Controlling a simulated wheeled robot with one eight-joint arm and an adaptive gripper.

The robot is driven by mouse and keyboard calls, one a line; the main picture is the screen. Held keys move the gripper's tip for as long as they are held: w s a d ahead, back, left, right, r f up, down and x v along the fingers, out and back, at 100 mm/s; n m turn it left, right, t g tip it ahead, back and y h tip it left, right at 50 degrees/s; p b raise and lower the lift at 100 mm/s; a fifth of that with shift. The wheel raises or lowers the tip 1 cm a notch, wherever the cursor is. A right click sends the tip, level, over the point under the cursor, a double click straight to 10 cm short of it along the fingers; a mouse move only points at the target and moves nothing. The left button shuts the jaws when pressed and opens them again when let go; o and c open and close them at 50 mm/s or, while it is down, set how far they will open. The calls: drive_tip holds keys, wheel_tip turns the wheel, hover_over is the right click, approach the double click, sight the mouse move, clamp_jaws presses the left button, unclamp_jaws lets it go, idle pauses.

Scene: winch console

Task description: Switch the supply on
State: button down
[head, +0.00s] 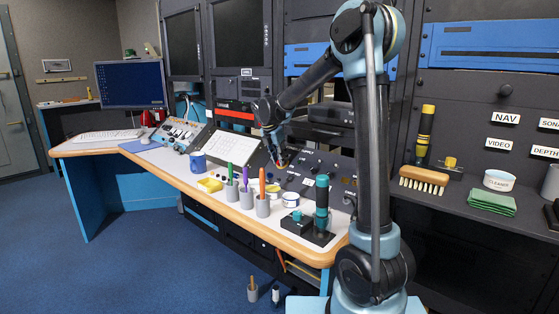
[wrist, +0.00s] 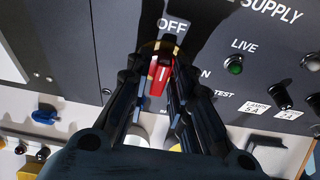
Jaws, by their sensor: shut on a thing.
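The supply panel (wrist: 225,55) fills the upper part of the wrist view, lettered SUPPLY, with OFF above and ON to the right of a red switch handle (wrist: 158,78). The handle has a white mark near its upper end, and it points roughly up toward OFF. My gripper (wrist: 160,58) has its two dark fingers closed on either side of the red handle. Part of the handle and its base is hidden by the fingers. In the head view my gripper (head: 277,158) reaches down to the console panel, where a small bit of red shows.
A green LIVE lamp (wrist: 233,65) sits right of the switch. Papers (head: 233,147) lie to the left.

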drive_tip(key=m+t+y, duration=0.1)
drive_tip(key=m, duration=0.2)
drive_tip(key=shift+s+m, duration=0.1)
drive_tip(key=shift+m, duration=0.3)
drive_tip(key=m+t, duration=0.1)
drive_tip(key=m, duration=0.3)
drive_tip(key=shift+s, duration=0.1)
drive_tip(key=m+t, duration=0.1)
drive_tip(key=m, duration=0.3)
drive_tip(key=shift+f, duration=0.1)
drive_tip(key=m+t, duration=0.1)
drive_tip(key=m, duration=0.3)
drive_tip(key=shift+s+m, duration=0.1)
drive_tip(key=shift+m, duration=0.2)
drive_tip(key=shift+m+t, duration=0.3)
drive_tip(key=c, duration=1.6)
unclamp_jaws()
drive_tip(key=shift+f, duration=0.1)
